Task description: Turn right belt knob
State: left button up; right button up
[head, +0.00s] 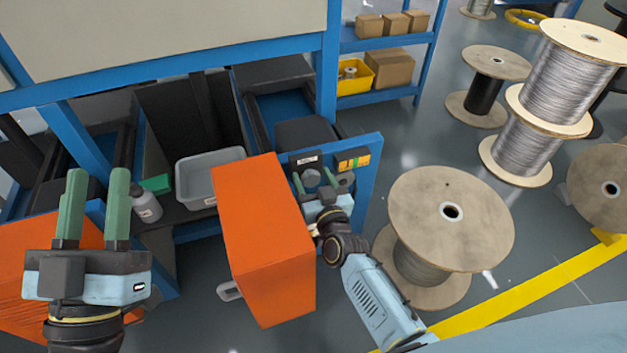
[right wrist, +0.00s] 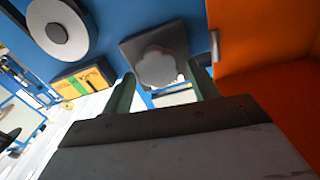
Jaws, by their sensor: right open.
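A grey lobed knob (head: 311,177) sits on the blue machine frame, under a small white label. In the right wrist view the knob (right wrist: 156,66) is on a dark square plate. My right gripper (head: 314,181) is open in front of the knob. In the right wrist view its two green fingertips (right wrist: 162,84) lie on either side of the knob's lower part. I cannot tell whether they touch it. My left gripper (head: 95,178) is open and empty at the left, away from the knob.
An orange panel (head: 262,235) stands close left of my right gripper. A second round part (right wrist: 58,30) and a yellow label (right wrist: 82,83) are beside the knob. A large cable spool (head: 450,215) stands to the right.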

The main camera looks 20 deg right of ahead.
jog(key=c, duration=1)
pick_arm(q)
jog(key=shift+w, duration=0.1)
pick_arm(e)
jog(key=shift+m, duration=0.3)
jog(key=shift+d+m+p, duration=0.1)
jog(key=shift+m+p, duration=0.3)
jog(key=shift+m, duration=0.1)
jog(key=shift+d+m+p, duration=0.1)
jog(key=shift+m+p, duration=0.2)
jog(key=shift+m, duration=0.7)
pick_arm(q)
jog(key=shift+w+a+f+g+y, duration=0.1)
jog(key=shift+w+f+g+y, duration=0.15)
jog(key=shift+f+g, duration=0.5)
jog(key=shift+w+d+f+g+y, duration=0.15)
jog(key=shift+w+f+g, duration=0.15)
jog(key=shift+f+g, duration=0.5)
jog(key=shift+w+a+f+g+y, duration=0.25)
jog(key=shift+f+g, duration=0.2)
jog(key=shift+f, duration=0.6)
pick_arm(e)
jog(key=shift+d+f+m, duration=0.1)
jog(key=shift+m, duration=1.4)
pick_arm(q)
jog(key=shift+d+f, duration=0.1)
pick_arm(e)
jog(key=o, duration=1)
